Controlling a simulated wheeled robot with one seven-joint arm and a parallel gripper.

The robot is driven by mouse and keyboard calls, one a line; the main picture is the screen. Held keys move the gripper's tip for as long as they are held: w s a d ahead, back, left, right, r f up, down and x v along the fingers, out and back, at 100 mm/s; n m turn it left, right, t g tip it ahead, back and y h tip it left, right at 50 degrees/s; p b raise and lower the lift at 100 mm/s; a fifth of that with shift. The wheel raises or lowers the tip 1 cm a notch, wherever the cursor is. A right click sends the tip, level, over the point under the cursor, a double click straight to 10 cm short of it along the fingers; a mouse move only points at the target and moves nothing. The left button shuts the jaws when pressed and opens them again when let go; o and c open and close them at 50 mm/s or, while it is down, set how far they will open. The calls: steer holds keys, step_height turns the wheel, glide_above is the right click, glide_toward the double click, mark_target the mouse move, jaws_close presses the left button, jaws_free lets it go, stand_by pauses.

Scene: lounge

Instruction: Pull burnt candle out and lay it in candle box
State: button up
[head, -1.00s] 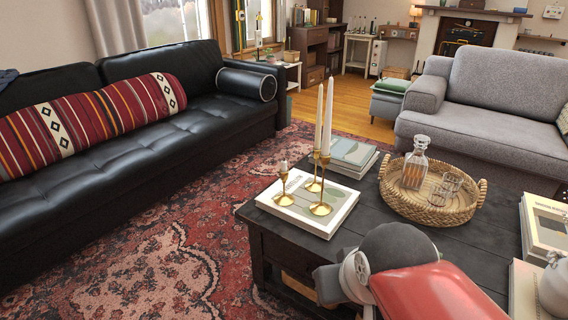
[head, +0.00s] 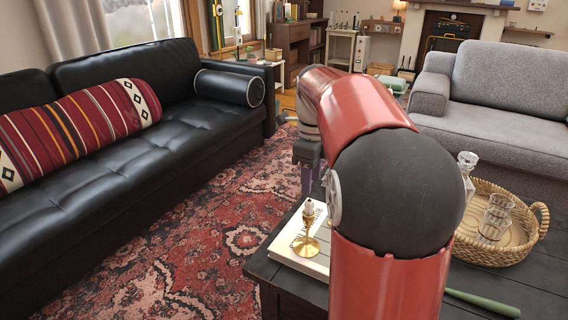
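A short whitish candle stub (head: 309,208) stands upright in a low brass candlestick (head: 307,245). The candlestick rests on a pale book (head: 290,258) at the coffee table's left corner. My red and black arm reaches over the table. My gripper (head: 306,186) points down, showing in part just above and beyond the stub in the picture; I see no contact. Its fingers are partly hidden, so its opening is unclear. The two tall white candles and their holders are hidden behind my arm. I cannot make out a candle box.
A wicker tray (head: 485,258) with a glass decanter (head: 467,172) and a tumbler (head: 495,218) stands at the right. A green tapered stick (head: 482,303) lies on the dark table (head: 530,290). A black sofa (head: 130,150) and grey sofa (head: 490,100) flank the rug.

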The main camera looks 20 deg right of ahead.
mark_target(310, 200)
steer(key=shift+w+d+f, duration=0.1)
steer(key=shift+w, duration=0.25)
steer(key=shift+f, duration=0.1)
step_height(310, 200, down, 9)
steer(key=b, duration=0.7)
steer(key=shift+s, duration=0.15)
steer(key=shift+r, duration=0.2)
steer(key=shift+c, duration=0.4)
steer(key=c, duration=0.5)
steer(key=o, duration=0.6)
